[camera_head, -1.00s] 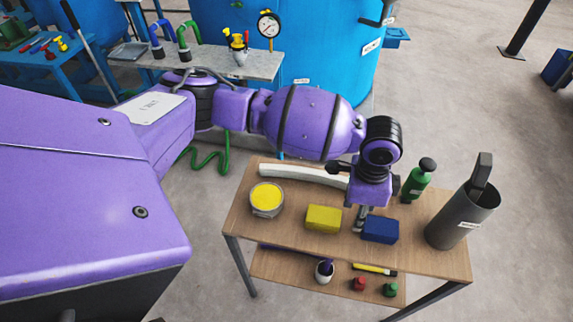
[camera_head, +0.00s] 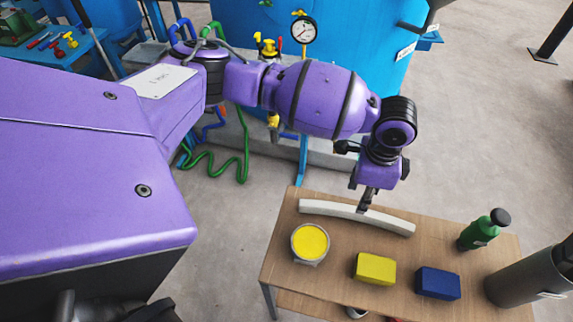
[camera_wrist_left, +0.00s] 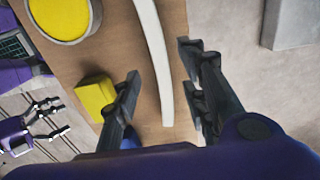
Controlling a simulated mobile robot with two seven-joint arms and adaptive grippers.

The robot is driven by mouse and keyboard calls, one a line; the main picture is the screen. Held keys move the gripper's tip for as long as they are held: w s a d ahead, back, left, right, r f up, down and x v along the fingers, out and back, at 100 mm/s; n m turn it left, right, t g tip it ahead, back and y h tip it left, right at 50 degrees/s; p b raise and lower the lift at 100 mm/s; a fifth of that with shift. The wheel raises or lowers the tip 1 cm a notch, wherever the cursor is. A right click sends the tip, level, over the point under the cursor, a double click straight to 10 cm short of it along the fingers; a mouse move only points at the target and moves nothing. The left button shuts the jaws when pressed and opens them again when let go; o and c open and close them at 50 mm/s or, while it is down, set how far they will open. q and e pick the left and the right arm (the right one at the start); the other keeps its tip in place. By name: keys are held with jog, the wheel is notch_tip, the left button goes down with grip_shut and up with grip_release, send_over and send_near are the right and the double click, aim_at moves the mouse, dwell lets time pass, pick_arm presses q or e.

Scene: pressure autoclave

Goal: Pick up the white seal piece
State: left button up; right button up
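The white seal piece (camera_head: 335,211) is a long, slightly curved strip lying along the back edge of the wooden table. My left gripper (camera_head: 366,205) points down at its middle, with the fingertips at or just above it. In the left wrist view the seal piece (camera_wrist_left: 152,50) runs between the two spread fingers of the left gripper (camera_wrist_left: 158,60), with gaps on both sides. I cannot tell the exact height of the fingertips. My right gripper (camera_wrist_left: 48,118) shows small at the left of the wrist view, its fingers apart and empty.
On the table (camera_head: 285,245) stand a round dish of yellow material (camera_head: 310,241), a yellow block (camera_head: 375,268), a blue block (camera_head: 437,283), a green bottle (camera_head: 478,234) and a grey cylinder (camera_head: 525,278). A blue tank (camera_head: 350,70) with a gauge (camera_head: 303,31) stands behind.

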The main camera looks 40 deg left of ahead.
aim_at(355, 216)
pick_arm(q)
notch_tip(355, 216, down, 8)
jog(key=shift+s+d+r, duration=0.1)
jog(key=shift+r, duration=0.1)
grip_shut()
dwell(0.6)
